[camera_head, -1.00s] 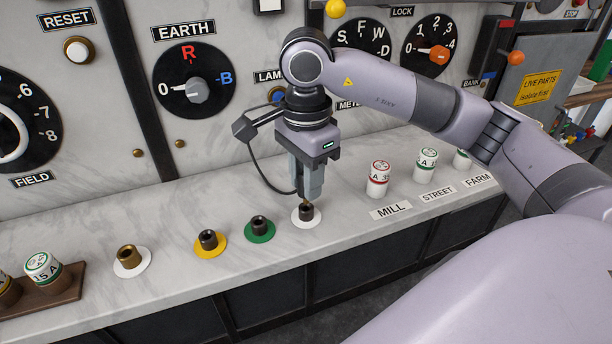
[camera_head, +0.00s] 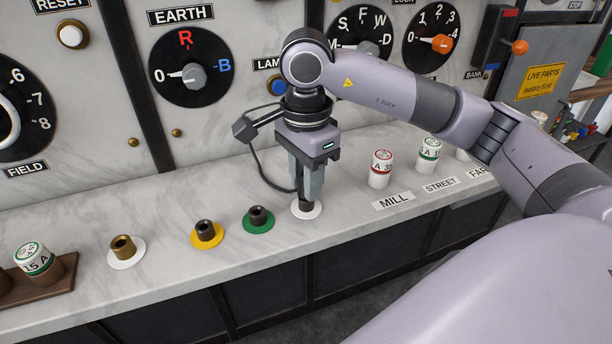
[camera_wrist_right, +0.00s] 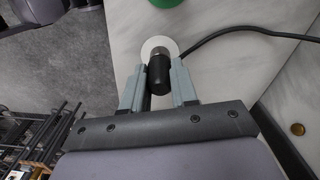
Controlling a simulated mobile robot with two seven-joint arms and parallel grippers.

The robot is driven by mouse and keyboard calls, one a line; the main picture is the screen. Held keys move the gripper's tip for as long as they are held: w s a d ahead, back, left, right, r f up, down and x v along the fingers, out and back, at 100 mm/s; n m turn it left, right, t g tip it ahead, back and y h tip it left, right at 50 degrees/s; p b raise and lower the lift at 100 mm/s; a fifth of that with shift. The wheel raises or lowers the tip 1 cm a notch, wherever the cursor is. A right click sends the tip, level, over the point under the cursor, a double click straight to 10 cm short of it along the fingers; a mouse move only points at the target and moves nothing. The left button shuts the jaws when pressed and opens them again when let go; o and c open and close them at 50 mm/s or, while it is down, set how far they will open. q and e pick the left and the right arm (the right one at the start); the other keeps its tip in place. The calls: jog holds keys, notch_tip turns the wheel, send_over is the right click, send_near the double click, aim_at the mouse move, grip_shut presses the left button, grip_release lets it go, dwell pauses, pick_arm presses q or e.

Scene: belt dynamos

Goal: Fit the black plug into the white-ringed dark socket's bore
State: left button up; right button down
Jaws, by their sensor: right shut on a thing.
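My right gripper (camera_head: 309,194) points down at the dark socket (camera_head: 306,206) on its white ring (camera_head: 313,214). It is shut on the black plug (camera_wrist_right: 158,76), which shows between the fingers in the right wrist view. The plug lines up with the socket, and its lower end meets or nearly meets the socket's top. The fingers and plug hide the bore, so I cannot tell how deep the plug sits. A black cable (camera_wrist_right: 232,31) runs off to the right there. My left gripper is not in view.
Left along the marble ledge stand a green-ringed socket (camera_head: 258,216), a yellow-ringed socket (camera_head: 206,232) and a brass socket on a white ring (camera_head: 122,246). A red-marked white fuse (camera_head: 380,169) stands to the right. The dial panel rises behind.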

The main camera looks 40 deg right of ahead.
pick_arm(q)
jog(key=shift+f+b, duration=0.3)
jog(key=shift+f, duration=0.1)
pick_arm(e)
jog(key=shift+f, duration=0.4)
jog(key=c, duration=0.8)
grip_release()
jog(key=shift+r, duration=0.1)
jog(key=shift+r, duration=0.75)
notch_tip(320, 180, up, 6)
jog(key=shift+f+p, duration=0.15)
jog(key=shift+p, duration=0.3)
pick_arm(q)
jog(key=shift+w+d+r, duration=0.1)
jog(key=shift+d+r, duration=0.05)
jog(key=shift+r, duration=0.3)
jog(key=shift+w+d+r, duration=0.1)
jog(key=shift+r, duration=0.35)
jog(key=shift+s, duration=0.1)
pick_arm(e)
jog(key=shift+f, duration=0.1)
